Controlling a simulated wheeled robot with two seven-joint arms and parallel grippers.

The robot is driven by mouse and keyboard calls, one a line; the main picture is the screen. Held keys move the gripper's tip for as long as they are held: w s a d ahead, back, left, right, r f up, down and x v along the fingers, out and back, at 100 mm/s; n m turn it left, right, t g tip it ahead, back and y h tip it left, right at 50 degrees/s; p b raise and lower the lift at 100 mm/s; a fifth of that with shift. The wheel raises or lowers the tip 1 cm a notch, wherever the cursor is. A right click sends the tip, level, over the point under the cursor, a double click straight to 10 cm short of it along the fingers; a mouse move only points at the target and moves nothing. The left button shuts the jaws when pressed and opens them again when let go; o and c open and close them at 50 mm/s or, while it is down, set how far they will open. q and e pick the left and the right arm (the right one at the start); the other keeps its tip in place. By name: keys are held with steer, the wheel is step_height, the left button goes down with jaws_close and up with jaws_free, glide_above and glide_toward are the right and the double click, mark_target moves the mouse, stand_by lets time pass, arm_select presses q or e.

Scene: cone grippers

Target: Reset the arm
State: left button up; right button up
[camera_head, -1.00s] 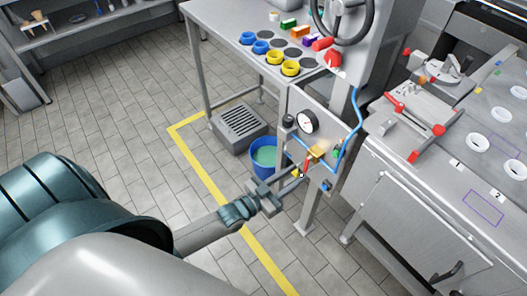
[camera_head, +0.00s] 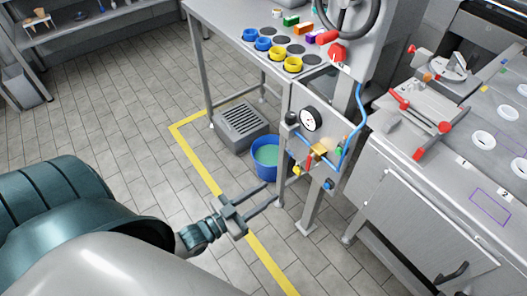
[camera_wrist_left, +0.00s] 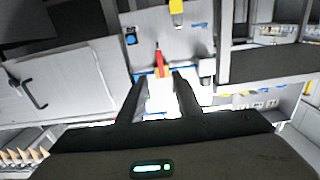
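My left gripper (camera_head: 266,194) reaches in from the lower left in the head view. Its two fingers are apart with nothing between them, in front of the blue bucket and short of the valve panel (camera_head: 328,138). In the left wrist view its fingers (camera_wrist_left: 158,84) are spread, and a red lever (camera_wrist_left: 160,62) on the panel shows beyond the gap, apart from them. The red lever also shows in the head view (camera_head: 309,162). My right gripper is in neither view.
A blue bucket (camera_head: 265,170) of greenish liquid and a grey grated box (camera_head: 242,126) stand on the floor by the panel. A bench with rings stands above. A steel cabinet (camera_head: 425,220) stands at right.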

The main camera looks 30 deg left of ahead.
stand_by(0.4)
arm_select(q)
steer(key=s+d+f+n+g+y, duration=0.1)
steer(key=s+f+g+y, duration=0.15)
steer(key=f, duration=0.85)
steer(key=s+d+f+g+y, duration=0.1)
steer(key=s+f+g, duration=0.15)
steer(key=f, duration=0.85)
steer(key=s+d+f+g, duration=0.2)
steer(key=s+d+f, duration=0.1)
steer(key=f, duration=0.4)
steer(key=s+d+f+g+y, duration=0.1)
steer(key=s+d+f+g, duration=0.2)
steer(key=s+f, duration=0.3)
steer(key=shift+s+d+f+n, duration=0.15)
steer(key=shift+s+f+n, duration=0.2)
steer(key=shift+f, duration=0.35)
steer(key=shift+w, duration=0.15)
